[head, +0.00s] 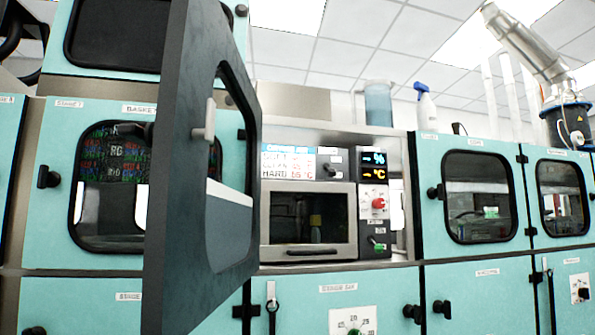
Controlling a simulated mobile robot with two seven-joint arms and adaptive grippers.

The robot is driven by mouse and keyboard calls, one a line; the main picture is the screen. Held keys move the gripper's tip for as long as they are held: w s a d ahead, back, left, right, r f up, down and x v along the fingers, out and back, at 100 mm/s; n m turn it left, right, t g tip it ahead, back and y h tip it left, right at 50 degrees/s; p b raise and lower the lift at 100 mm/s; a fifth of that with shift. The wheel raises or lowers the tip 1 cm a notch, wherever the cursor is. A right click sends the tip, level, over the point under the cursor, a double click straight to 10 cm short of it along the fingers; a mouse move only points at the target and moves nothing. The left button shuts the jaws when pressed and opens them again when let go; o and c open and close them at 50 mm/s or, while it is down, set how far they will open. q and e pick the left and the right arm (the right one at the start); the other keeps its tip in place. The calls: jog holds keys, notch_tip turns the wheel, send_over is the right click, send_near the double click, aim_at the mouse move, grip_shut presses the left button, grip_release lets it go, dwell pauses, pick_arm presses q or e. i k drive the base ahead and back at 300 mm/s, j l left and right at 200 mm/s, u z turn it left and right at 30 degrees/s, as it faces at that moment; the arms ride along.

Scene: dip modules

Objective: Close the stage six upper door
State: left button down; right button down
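The stage six upper door (180,190) stands wide open in the head view, seen nearly edge-on left of centre. It swings out toward me and shows its dark grey inner side, with a window (228,225) and a light grey latch piece (205,122). The door hides part of the teal door behind it. Right of it is the open stage six compartment (400,145), above a teal lower panel labelled Stage six (338,287). I cannot make out either of my grippers in this view.
The compartment holds a unit with a dark window (308,222), displays (374,167) and a red knob (378,203). Closed teal doors with windows (480,197) stand right. A blue container (378,103) and spray bottle (425,108) are on top. A silver tube (530,45) angles in upper right.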

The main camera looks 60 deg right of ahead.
aim_at(202, 236)
jog(key=i+z, duration=0.15)
jog(key=z, duration=0.25)
jog(key=i+j+z, duration=0.1)
jog(key=z, duration=0.35)
jog(key=i+j+z, duration=0.1)
jog(key=z, duration=0.3)
jog(key=i+j+z, duration=0.1)
jog(key=z, duration=0.3)
jog(key=i+j+z, duration=0.15)
jog(key=z, duration=0.15)
jog(key=j+z, duration=0.3)
jog(key=i+j+z, duration=0.25)
jog(key=j, duration=0.15)
jog(key=k, duration=0.1)
